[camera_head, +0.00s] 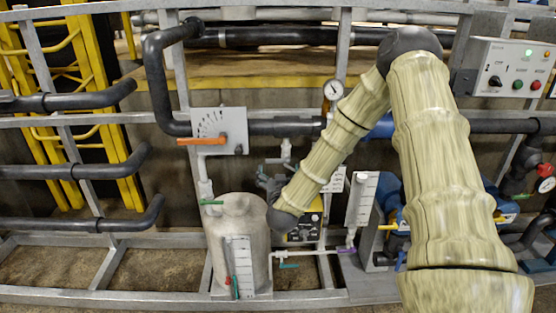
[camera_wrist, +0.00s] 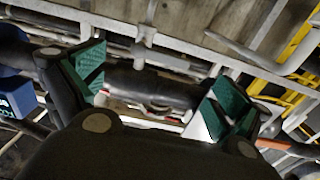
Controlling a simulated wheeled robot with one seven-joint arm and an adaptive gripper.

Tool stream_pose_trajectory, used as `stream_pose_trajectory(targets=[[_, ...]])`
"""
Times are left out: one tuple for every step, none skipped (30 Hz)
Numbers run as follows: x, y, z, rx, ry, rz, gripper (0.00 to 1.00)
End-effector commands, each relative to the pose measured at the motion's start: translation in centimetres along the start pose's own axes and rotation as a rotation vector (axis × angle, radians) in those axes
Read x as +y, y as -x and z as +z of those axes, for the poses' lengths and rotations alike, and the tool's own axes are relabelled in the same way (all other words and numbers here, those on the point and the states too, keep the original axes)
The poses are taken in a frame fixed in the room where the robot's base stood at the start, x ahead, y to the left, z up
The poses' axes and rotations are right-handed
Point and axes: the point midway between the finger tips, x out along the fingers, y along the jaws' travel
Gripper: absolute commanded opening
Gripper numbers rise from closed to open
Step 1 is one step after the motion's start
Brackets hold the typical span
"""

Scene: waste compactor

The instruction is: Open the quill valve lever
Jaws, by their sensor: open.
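An orange lever (camera_head: 203,141) lies nearly level across a white plate with a fan-shaped scale (camera_head: 219,130), on the dark pipe left of centre. No readable label tells whether it is the quill valve lever. An orange bar at the lower right of the wrist view (camera_wrist: 280,145) looks like the same lever, partly hidden by my gripper. My gripper (camera_wrist: 156,88) is open, its green-padded fingers wide apart. A dark pipe (camera_wrist: 150,84) shows in the gap between them, and the orange bar is outside the right finger. In the head view my gripper cannot be clearly made out.
A grey tank (camera_head: 238,235) stands below the lever plate. A pressure gauge (camera_head: 333,89) and a control box (camera_head: 512,68) are to the right. Metal rails and dark pipes (camera_head: 75,171) surround the area. Yellow ladders (camera_head: 105,110) stand at the left.

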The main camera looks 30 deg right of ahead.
Motion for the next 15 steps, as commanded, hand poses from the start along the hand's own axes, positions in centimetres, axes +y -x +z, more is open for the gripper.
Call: stream_pose_trajectory(targets=[[0.0, -0.9, -0.2, -0.001, -0.001, 0.001, 1.00], [0.0, -1.4, -0.2, 0.000, -0.001, 0.002, 1.00], [0.0, -2.0, -0.2, 0.000, -0.001, 0.002, 1.00], [0.0, -2.5, -0.2, -0.001, -0.001, 0.001, 1.00], [0.0, -3.0, -0.2, 0.000, -0.001, 0.001, 1.00], [0.0, -3.6, -0.1, 0.000, -0.001, 0.001, 1.00], [0.0, -4.1, -0.1, -0.001, 0.000, 0.001, 1.00], [0.0, -4.5, -0.1, -0.002, 0.000, 0.000, 1.00], [0.0, -5.0, -0.1, -0.001, 0.000, 0.000, 1.00], [0.0, -5.4, -0.1, 0.000, 0.000, 0.000, 1.00], [0.0, -5.7, -0.1, -0.001, 0.000, -0.001, 1.00], [-0.1, -6.1, -0.1, -0.002, 0.000, -0.001, 1.00], [-0.1, -6.4, 0.0, -0.001, 0.000, -0.001, 1.00], [-0.1, -6.6, 0.0, -0.001, 0.000, -0.001, 1.00], [-0.1, -6.9, 0.0, -0.002, 0.000, -0.001, 1.00]])
